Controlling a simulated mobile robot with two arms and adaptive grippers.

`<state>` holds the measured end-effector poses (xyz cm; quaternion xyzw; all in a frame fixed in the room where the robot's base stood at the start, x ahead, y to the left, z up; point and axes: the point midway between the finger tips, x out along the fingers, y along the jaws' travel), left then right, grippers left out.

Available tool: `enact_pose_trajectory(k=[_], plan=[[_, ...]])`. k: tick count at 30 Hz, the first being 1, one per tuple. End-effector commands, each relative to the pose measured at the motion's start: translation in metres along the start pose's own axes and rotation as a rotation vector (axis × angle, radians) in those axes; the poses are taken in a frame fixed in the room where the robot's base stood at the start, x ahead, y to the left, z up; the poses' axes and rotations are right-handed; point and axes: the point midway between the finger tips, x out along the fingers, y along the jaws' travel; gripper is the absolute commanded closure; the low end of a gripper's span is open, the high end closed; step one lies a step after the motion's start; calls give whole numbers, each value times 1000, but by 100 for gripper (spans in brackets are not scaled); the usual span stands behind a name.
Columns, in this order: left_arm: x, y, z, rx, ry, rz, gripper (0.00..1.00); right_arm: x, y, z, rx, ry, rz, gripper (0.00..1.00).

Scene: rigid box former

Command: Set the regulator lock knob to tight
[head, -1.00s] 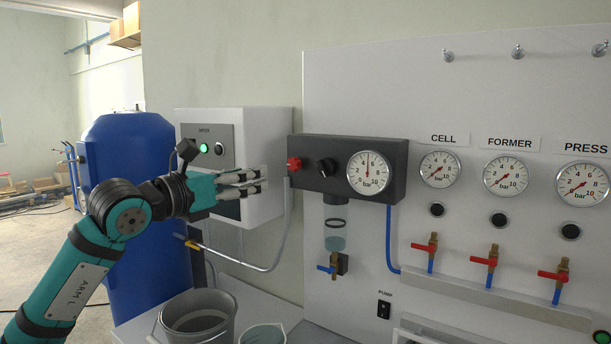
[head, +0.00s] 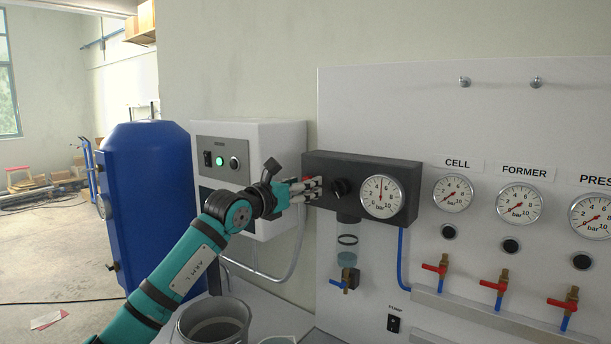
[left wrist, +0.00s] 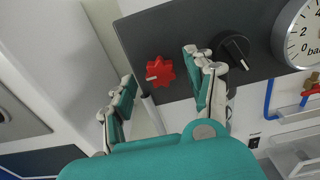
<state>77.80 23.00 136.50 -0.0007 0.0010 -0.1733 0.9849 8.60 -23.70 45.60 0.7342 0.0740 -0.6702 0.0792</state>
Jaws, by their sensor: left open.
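The black regulator block (head: 330,162) is on the wall panel and carries a red star-shaped knob and a black round knob (head: 342,189). No lock label is legible. The red knob (left wrist: 160,72) shows clearly in the left wrist view, with a white pointer mark. In the head view it is mostly hidden behind my fingers. My left gripper (head: 312,188) is open, its fingers pointing at the block. In the left wrist view the red knob sits between the open fingertips (left wrist: 160,70), apparently apart from them. The black knob (left wrist: 235,50) lies just right of the right finger.
A round gauge (head: 384,196) is on the block's right side. A clear bowl with a blue drain valve (head: 346,280) hangs below. A grey box (head: 272,140) is close on the left, with a pipe beside it. A bucket (head: 214,325) stands below my arm.

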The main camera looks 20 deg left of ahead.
Motion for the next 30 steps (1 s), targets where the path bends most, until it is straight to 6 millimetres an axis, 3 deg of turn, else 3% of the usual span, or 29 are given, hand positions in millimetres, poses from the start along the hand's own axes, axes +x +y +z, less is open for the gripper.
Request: enact_pose_trajectory(k=[6,14,27,30], plan=[[14,0,1,1,-1,1,45,-7,1,-1,1,0,1,60],[15,0,0,2,-1,0,45,-6,1,-1,2,0,1,60],[15,0,0,1,-1,0,100,-6,0,-1,3,0,0,60],[15,0,0,3,-1,0,100,-6,0,-1,3,0,0,60]])
